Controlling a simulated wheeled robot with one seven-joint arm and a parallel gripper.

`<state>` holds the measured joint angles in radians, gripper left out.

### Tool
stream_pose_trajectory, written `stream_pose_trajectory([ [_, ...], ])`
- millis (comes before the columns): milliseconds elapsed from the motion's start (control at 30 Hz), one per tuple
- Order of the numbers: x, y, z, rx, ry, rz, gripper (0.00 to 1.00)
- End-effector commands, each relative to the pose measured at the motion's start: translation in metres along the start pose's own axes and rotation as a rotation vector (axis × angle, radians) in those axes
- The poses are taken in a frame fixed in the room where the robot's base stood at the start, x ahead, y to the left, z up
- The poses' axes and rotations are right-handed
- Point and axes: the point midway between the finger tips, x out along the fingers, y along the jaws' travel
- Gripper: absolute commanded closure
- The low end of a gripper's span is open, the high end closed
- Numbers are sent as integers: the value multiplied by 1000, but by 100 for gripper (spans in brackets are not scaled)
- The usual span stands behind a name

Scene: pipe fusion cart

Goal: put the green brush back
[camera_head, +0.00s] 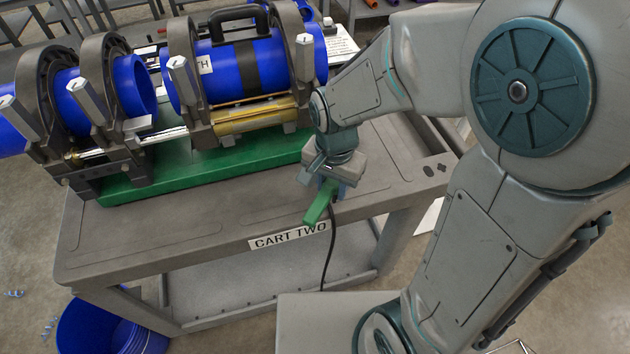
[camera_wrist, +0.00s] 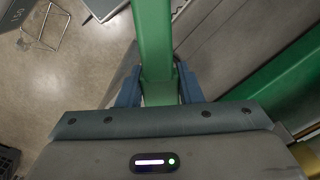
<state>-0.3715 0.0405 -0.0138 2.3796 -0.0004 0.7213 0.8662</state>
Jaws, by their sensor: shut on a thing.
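A green brush (camera_head: 320,204) is in my gripper (camera_head: 331,190), near the front edge of the cart (camera_head: 180,235) labelled CART TWO. In the wrist view the green brush (camera_wrist: 155,50) runs between the two blue fingers of my gripper (camera_wrist: 158,88). The gripper is shut on it. In the head view the brush slants down and left, over the front edge above the right end of the label. Its bristles do not show clearly, and part of it is hidden by the gripper.
A pipe fusion machine with blue pipes (camera_head: 250,65) on a green base (camera_head: 205,165) fills the back of the cart top. A dark cable (camera_head: 328,250) hangs at the front edge. A blue bin (camera_head: 90,325) stands on the floor at lower left. The front-left cart top is clear.

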Motion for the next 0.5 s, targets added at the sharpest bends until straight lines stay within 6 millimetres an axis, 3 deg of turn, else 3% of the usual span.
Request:
stream_pose_trajectory([
  [300,27,-42,-16,-4,-1,1,86],
  [500,34,-52,-19,-3,0,0,86],
])
